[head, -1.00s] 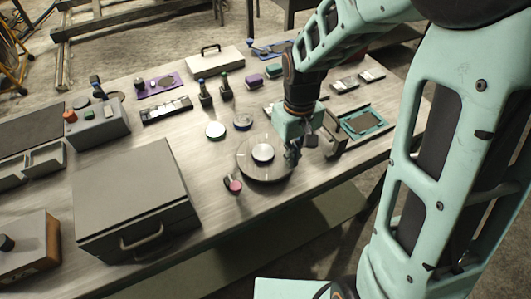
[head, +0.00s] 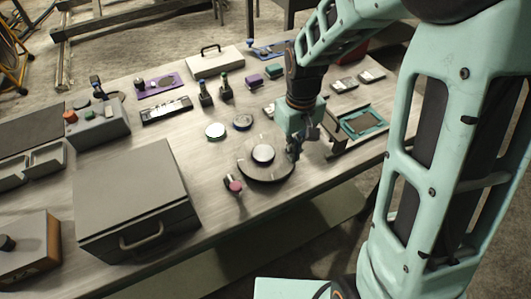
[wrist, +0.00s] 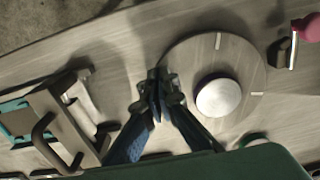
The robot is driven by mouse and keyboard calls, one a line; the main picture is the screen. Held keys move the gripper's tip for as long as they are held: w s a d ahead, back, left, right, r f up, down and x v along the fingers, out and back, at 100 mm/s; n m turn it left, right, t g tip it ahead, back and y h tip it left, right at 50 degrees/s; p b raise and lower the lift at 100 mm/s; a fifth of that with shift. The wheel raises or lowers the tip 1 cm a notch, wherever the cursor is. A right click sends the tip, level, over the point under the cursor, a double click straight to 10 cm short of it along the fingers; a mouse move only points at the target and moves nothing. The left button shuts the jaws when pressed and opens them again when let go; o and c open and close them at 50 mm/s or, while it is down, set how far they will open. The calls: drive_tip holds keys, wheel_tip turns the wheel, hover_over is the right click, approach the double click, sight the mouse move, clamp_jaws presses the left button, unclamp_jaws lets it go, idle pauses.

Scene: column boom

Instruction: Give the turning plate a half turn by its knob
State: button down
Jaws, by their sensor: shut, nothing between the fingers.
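The turning plate (head: 250,168) is a round, wood-grey disc lying flat on the bench. A round, pale-topped knob (head: 262,153) stands near its middle. In the wrist view the plate (wrist: 205,50) carries short white marks near its rim, and the knob (wrist: 218,97) is right of my fingers. My gripper (head: 292,154) is over the right edge of the plate in the head view, apart from the knob. In the wrist view my gripper (wrist: 158,92) has its fingertips together, empty, at the plate's left rim. They hide part of that rim; whether they touch it I cannot tell.
A grey lidded box (head: 130,190) stands at left. A handled bracket and teal-framed tray (head: 362,122) are close to my gripper's right. Small round discs (head: 215,131) lie behind the plate.

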drive_tip(key=shift+w, duration=0.2)
drive_tip(key=shift+w, duration=0.45)
idle(0.3)
drive_tip(key=shift+w+a, duration=0.1)
drive_tip(key=shift+w, duration=0.45)
drive_tip(key=shift+w+a, duration=0.1)
drive_tip(key=shift+w, duration=0.3)
